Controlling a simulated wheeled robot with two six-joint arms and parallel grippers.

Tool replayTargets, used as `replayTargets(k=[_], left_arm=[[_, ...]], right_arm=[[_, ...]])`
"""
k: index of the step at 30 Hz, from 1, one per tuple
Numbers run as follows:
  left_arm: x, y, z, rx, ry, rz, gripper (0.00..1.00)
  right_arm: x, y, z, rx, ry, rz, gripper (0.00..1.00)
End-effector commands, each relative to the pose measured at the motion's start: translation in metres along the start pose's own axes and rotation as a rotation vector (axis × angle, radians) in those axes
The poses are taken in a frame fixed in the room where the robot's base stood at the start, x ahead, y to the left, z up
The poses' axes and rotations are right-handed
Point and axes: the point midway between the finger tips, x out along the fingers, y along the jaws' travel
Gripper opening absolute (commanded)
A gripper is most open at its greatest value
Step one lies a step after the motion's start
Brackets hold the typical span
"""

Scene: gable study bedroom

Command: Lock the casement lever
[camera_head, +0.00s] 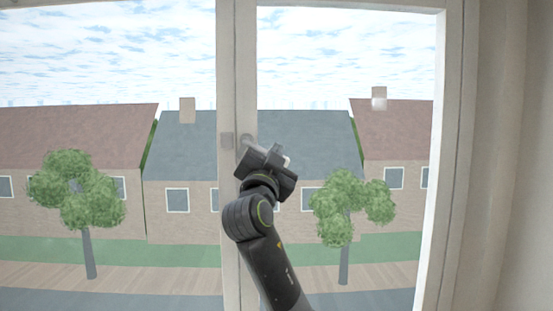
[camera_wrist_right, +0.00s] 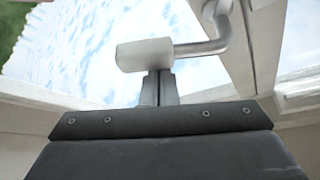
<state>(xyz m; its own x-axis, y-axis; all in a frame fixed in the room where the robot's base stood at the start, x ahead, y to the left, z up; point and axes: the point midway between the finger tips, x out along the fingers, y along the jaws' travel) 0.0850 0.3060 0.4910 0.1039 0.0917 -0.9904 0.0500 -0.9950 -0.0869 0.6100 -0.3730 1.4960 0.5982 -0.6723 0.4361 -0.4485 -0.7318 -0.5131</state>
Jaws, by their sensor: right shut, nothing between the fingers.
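The casement lever shows large in the right wrist view, with a pale cylindrical grip (camera_wrist_right: 145,54) on a bent metal rod (camera_wrist_right: 203,48) that runs to a mount on the window frame. In the head view the lever's mount (camera_head: 246,141) is on the middle upright, and a pale end that looks like the grip (camera_head: 287,161) shows beside my gripper. My right gripper (camera_head: 268,155) is in front of the upright and hides most of the lever. Its fingers (camera_wrist_right: 158,88) are shut and empty, right by the grip; I cannot tell whether they touch it. My left gripper is not in view.
A small square plate (camera_head: 227,140) sits on the upright left of the lever mount. The window frame's right side (camera_head: 440,150) and the wall (camera_head: 510,150) stand to the right. Houses and trees show outside through the glass.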

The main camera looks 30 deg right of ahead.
Motion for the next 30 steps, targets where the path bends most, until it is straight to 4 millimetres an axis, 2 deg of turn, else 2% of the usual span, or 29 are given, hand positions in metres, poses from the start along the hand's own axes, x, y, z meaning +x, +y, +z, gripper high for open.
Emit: replayTargets(k=[1, 3, 12, 18, 27, 30], left_arm=[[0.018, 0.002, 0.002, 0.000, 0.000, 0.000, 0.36], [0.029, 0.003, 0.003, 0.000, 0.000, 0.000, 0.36], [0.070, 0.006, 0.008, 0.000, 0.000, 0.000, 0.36], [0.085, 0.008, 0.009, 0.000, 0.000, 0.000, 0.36], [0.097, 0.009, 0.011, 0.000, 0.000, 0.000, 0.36], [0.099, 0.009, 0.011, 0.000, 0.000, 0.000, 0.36]], right_arm=[[-0.005, 0.004, 0.009, 0.035, 0.000, 0.019, 0.00], [-0.007, 0.004, 0.012, 0.088, -0.001, 0.049, 0.00], [-0.016, 0.002, 0.027, 0.330, -0.001, 0.193, 0.00], [-0.022, -0.002, 0.036, 0.492, -0.001, 0.290, 0.00], [-0.029, -0.011, 0.049, 0.711, -0.001, 0.420, 0.00], [-0.031, -0.014, 0.053, 0.704, -0.001, 0.416, 0.00]])
